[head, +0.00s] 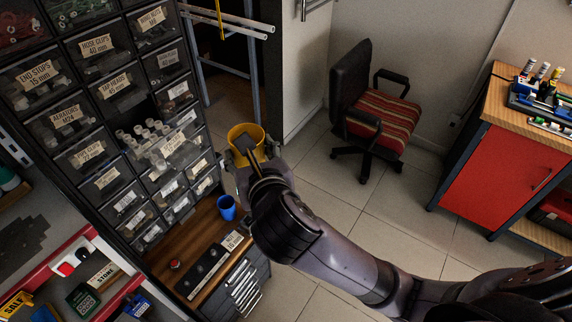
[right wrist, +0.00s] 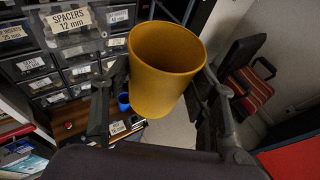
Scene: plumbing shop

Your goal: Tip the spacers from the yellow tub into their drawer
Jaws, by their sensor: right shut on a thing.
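The yellow tub (head: 240,131) is held in my right gripper (head: 247,158), to the right of the drawer cabinet. In the right wrist view the tub (right wrist: 163,85) sits between the two fingers of my right gripper (right wrist: 160,100), its mouth facing up and slightly tilted. I see no spacers on the part of its inner wall that shows; its bottom is hidden. A clear drawer (head: 174,146) is pulled out, with several pale cylinders (head: 146,130) in it. In the right wrist view a drawer label (right wrist: 68,21) reads "SPACERS 12 mm", left of the tub. My left gripper is not in view.
The cabinet's other labelled drawers (head: 95,47) surround the open one. A blue cup (head: 226,207) and a dark strip (head: 202,271) are on the wooden bench (head: 190,225) below. An office chair (head: 372,110) and a red cabinet (head: 490,180) stand right, with clear floor between.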

